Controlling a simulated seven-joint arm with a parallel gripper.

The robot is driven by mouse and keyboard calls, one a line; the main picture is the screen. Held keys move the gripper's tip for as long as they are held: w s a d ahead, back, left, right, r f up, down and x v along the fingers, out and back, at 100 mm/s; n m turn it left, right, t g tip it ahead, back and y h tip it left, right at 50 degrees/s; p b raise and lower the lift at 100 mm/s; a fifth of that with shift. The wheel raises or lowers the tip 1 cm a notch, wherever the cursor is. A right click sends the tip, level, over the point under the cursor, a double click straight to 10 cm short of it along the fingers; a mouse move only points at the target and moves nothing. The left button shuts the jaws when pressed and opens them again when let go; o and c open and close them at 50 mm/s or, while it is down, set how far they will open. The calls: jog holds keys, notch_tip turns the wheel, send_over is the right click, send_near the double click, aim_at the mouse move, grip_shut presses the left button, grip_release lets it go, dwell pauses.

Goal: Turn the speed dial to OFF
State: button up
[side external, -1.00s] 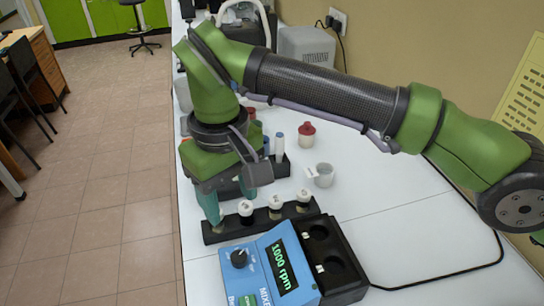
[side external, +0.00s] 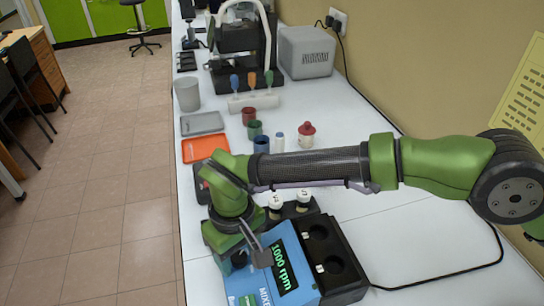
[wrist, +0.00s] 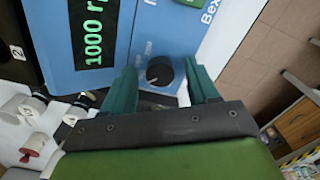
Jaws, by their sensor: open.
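The blue mixer (side external: 262,282) stands at the bench's front, its green display (side external: 281,265) reading 1000 rpm. Its round black speed dial (wrist: 160,71) shows in the wrist view, on the blue panel beside the display. My gripper (wrist: 161,80) is open, with one teal finger on each side of the dial. I see gaps between the fingers and the dial; I cannot tell how far down the fingers reach. In the side view my gripper (side external: 238,262) is over the dial's part of the panel and mostly hides the dial.
A black block with round wells (side external: 333,262) adjoins the mixer. A rack with white-capped vials (side external: 302,201) stands behind it, partly hidden by my arm. Cups, an orange tray (side external: 205,148) and a grey tray (side external: 202,123) lie farther back. The bench's left edge is close.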

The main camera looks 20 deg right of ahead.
jog(key=shift+f, duration=0.1)
jog(key=c, duration=1)
jog(key=shift+c, duration=0.2)
jog(key=n, duration=0.4)
jog(key=shift+n, duration=0.3)
jog(key=n, duration=0.4)
jog(key=shift+w, duration=0.1)
jog(key=n, duration=0.5)
jog(key=shift+n, duration=2.2)
